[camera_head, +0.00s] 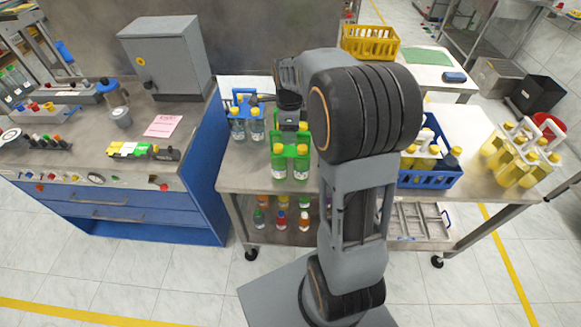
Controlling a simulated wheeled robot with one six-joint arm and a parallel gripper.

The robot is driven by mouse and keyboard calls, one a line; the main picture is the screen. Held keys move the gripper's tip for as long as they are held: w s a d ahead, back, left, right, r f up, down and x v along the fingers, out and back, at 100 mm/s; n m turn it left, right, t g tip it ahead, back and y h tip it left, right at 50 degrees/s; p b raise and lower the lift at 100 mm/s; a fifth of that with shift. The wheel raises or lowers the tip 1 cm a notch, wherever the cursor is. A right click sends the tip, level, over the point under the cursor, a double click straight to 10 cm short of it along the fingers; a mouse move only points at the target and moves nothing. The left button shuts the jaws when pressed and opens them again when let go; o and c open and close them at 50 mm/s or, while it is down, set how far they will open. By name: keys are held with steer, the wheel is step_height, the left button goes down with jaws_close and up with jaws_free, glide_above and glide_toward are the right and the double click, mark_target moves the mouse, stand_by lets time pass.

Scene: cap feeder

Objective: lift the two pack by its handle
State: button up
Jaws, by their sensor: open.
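A blue carrier (243,97) holds two clear bottles with yellow caps (237,130) on the steel cart top, left of my wrist; it looks like the two pack. Its handle is partly hidden behind dark parts of my arm's end. A green carrier (304,136) with green yellow-capped bottles (279,168) stands nearer, just below my wrist; how many bottles it has is hard to tell. My gripper (290,121) is open, above and behind the green carrier. Its fingertips are small and dark here, and I cannot tell whether they touch anything.
Right of my arm, a blue crate (430,181) holds yellow-capped bottles. A pack of yellow bottles (512,160) stands at the cart's right end. A blue bench (120,215) flanks the cart on the left. Small bottles (282,219) stand on the lower shelf.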

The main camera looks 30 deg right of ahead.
mark_target(290, 151)
steer(key=shift+d+f, duration=0.15)
steer(key=shift+f, duration=2)
steer(key=shift+f, duration=0.25)
jaws_close()
steer(key=shift+w+r, duration=0.1)
